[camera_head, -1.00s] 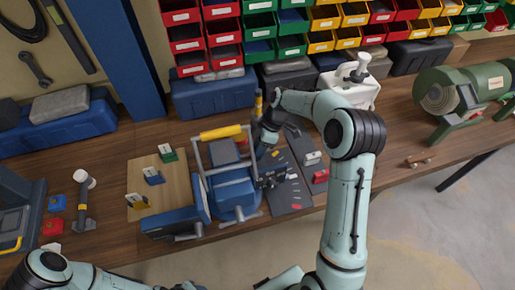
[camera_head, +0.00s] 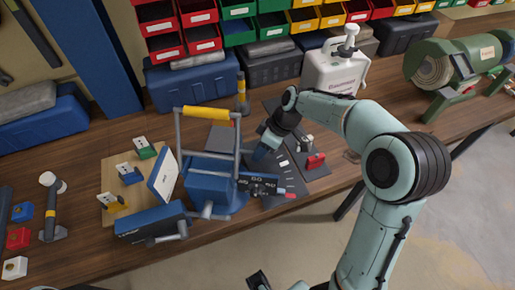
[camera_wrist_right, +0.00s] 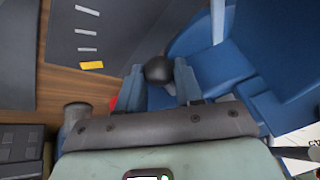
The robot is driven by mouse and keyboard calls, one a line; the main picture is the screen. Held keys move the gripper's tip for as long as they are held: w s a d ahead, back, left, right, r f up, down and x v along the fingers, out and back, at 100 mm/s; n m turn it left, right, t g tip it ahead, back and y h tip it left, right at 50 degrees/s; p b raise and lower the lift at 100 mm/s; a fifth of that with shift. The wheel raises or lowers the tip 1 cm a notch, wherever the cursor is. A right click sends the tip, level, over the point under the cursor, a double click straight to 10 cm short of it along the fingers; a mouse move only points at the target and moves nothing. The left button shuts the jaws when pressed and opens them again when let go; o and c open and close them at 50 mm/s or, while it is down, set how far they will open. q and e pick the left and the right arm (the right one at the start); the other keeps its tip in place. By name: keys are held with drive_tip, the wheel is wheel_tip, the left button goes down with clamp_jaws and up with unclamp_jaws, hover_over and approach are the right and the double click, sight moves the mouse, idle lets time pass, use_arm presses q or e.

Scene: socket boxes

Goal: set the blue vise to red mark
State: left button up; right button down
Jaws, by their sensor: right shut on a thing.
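The blue vise (camera_head: 212,188) stands on the wooden bench, left of a dark plate (camera_head: 315,172) with short pale marks. One pinkish-red mark (camera_head: 290,196) shows near the plate's front edge. My right gripper (camera_head: 260,158) is beside the vise, over the plate. In the right wrist view (camera_wrist_right: 160,88) its fingers are shut on a black ball knob (camera_wrist_right: 158,70). That view also shows a yellow mark (camera_wrist_right: 91,65); the red one is not clearly seen.
A grey frame with a yellow grip (camera_head: 206,113) rises by the vise. A board with coloured pieces (camera_head: 122,188) and a hammer (camera_head: 52,208) are left. A white jug (camera_head: 335,70) and green grinder (camera_head: 455,70) stand behind and right.

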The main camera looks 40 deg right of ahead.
drive_tip(key=shift+s, duration=0.1)
idle(0.3)
drive_tip(key=c, duration=0.8)
unclamp_jaws()
drive_tip(key=shift+o, duration=0.2)
drive_tip(key=p+v, duration=0.1)
drive_tip(key=v, duration=1.2)
drive_tip(key=shift+r, duration=0.25)
drive_tip(key=shift+s, duration=0.2)
